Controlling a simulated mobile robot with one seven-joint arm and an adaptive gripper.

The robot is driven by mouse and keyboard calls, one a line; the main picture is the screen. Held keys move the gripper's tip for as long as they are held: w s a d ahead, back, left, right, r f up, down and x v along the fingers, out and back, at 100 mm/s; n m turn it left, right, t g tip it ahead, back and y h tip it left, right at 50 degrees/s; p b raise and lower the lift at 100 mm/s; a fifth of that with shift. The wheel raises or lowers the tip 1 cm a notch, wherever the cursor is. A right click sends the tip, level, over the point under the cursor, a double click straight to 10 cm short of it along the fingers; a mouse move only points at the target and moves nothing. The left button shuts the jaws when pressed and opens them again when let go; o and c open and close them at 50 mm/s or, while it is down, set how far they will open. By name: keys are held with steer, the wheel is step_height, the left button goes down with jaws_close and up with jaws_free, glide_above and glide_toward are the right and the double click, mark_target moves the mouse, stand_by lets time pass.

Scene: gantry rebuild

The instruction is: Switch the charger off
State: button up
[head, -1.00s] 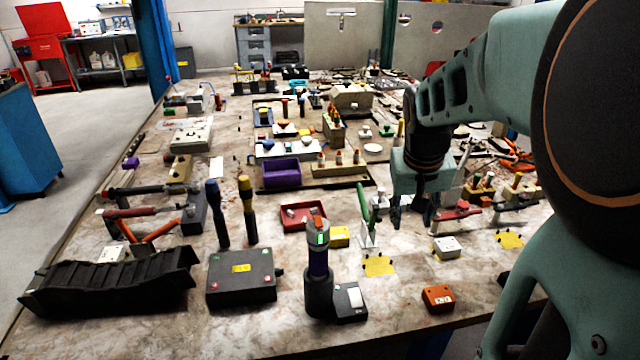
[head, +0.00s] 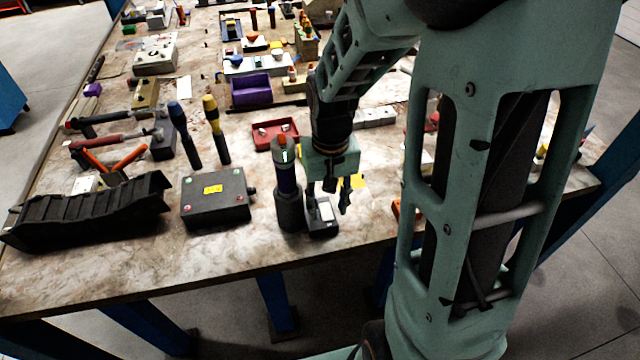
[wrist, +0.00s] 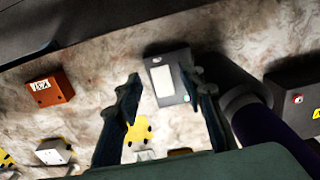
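A small dark box (head: 323,229) with a pale plate on top lies near the table's front edge. In the wrist view this box (wrist: 178,62) shows the pale plate and a small green light at one corner. It looks like the charger, though no label is readable. My gripper (head: 328,198) is above it, pointing down. In the wrist view my gripper (wrist: 164,76) has its two fingers apart with nothing between them; the box appears beyond the fingertips. One finger overlaps the box's edge in the picture; contact cannot be told.
A tall dark and purple device (head: 288,190) with a green display stands close left of the box. A larger black box (head: 215,205) with a yellow label lies further left. An orange box (wrist: 50,90) lies on the other side. A red tray (head: 275,135) is behind.

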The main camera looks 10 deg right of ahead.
steer(key=shift+f, duration=1.05)
